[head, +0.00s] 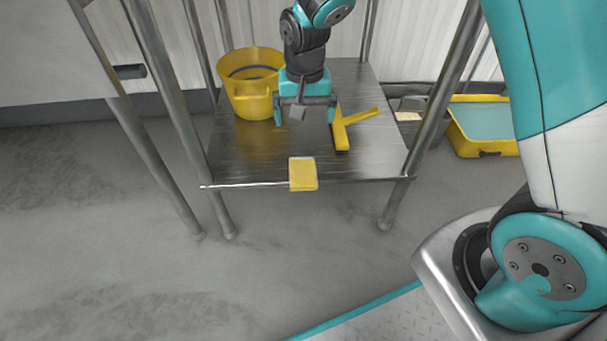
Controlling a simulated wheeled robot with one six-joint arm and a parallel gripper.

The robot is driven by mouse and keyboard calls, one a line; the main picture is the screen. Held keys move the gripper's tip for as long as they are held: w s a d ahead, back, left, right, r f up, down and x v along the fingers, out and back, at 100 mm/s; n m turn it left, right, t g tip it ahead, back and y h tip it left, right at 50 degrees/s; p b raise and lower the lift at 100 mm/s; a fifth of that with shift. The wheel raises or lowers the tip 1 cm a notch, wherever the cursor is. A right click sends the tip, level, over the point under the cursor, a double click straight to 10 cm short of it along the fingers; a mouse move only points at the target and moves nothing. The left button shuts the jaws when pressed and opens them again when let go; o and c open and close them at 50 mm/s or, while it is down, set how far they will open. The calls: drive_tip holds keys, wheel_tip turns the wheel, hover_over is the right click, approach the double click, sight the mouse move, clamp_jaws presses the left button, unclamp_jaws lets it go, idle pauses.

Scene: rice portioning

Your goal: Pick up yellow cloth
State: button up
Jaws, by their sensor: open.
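The yellow cloth (303,175) hangs over the front edge of the metal shelf (250,167), partly on top and partly down the front. My gripper (304,120) points down over the middle of the shelf, behind the cloth and apart from it.
A yellow bucket (252,103) stands on the shelf left of my gripper. A yellow squeegee-like tool (342,132) lies just right of it. Metal legs (180,100) frame the shelf. A yellow tub (480,146) sits at the right on the floor. The floor in front is clear.

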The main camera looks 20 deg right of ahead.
sight(303, 170)
wheel_tip(303, 170, down, 18)
drive_tip(key=b, duration=0.9)
drive_tip(key=shift+w+a, duration=0.1)
drive_tip(key=shift+w, duration=0.05)
drive_tip(key=shift+r, duration=0.1)
drive_tip(key=c, duration=0.9)
